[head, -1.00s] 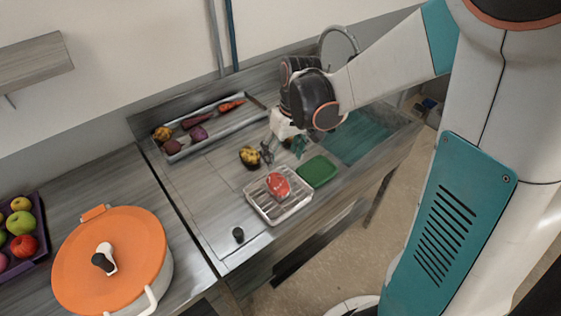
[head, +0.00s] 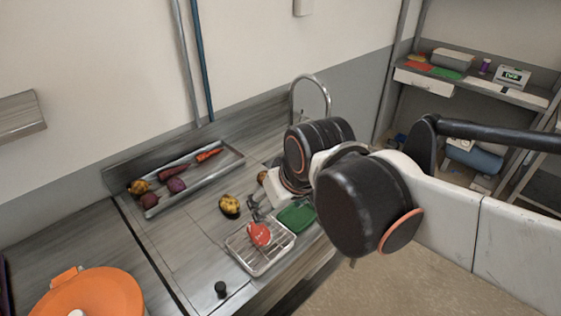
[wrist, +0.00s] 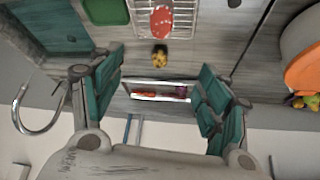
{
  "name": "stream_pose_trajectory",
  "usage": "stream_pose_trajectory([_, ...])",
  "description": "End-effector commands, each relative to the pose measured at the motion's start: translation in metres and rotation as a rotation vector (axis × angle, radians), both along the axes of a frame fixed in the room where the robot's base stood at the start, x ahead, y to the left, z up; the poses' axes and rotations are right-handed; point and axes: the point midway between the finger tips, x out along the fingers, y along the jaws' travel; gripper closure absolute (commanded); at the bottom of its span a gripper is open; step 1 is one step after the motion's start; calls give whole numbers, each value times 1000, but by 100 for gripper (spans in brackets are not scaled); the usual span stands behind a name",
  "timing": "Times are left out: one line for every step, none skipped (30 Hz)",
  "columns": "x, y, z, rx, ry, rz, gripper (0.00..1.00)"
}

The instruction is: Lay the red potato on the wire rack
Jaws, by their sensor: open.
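A dull red-brown round vegetable that looks like the red potato (head: 149,201) lies at the near left end of a long metal tray (head: 204,178), among other vegetables. The wire rack (head: 283,246) stands near the counter's front edge. A bright red piece with white marks (head: 260,234) lies on it; I cannot tell exactly what it is. The rack also shows at the top of the wrist view (wrist: 185,18). My gripper (wrist: 162,85) is open and empty, its teal fingers spread wide. In the head view my gripper (head: 262,207) is above the counter near the rack, partly hidden by my arm.
A dark-spotted yellow vegetable (head: 230,206) lies between tray and rack. A green board (head: 297,215) lies beside the rack. An orange-lidded pot (head: 95,295) stands at left. A tap (head: 310,80) rises behind my arm. A small black knob (head: 220,289) stands near the front edge.

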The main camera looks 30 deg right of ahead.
Motion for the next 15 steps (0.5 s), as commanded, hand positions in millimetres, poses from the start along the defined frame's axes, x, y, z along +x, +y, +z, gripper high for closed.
stream_pose_trajectory([-10, 1, 1, 1, -25, -6, 30])
stream_pose_trajectory([-13, 1, 2, 0, -39, -10, 30])
stream_pose_trajectory([-18, 1, 3, 1, -56, -14, 30])
stream_pose_trajectory([-20, 1, 3, 1, -68, -19, 30])
stream_pose_trajectory([-23, 1, 4, 2, -79, -21, 30])
stream_pose_trajectory([-26, 1, 4, 1, -90, -24, 30])
stream_pose_trajectory([-27, 1, 4, 1, -98, -26, 30])
stream_pose_trajectory([-29, 1, 5, 1, -105, -27, 30])
stream_pose_trajectory([-30, 1, 5, 2, -111, -29, 30])
stream_pose_trajectory([-31, 1, 5, 2, -114, -30, 30])
stream_pose_trajectory([-31, 1, 5, 3, -117, -31, 30])
stream_pose_trajectory([-31, 1, 5, 3, -119, -31, 30])
stream_pose_trajectory([-31, 1, 5, 3, -120, -32, 30])
stream_pose_trajectory([-32, 2, 5, 3, -120, -32, 30])
stream_pose_trajectory([-31, 1, 5, 3, -120, -32, 30])
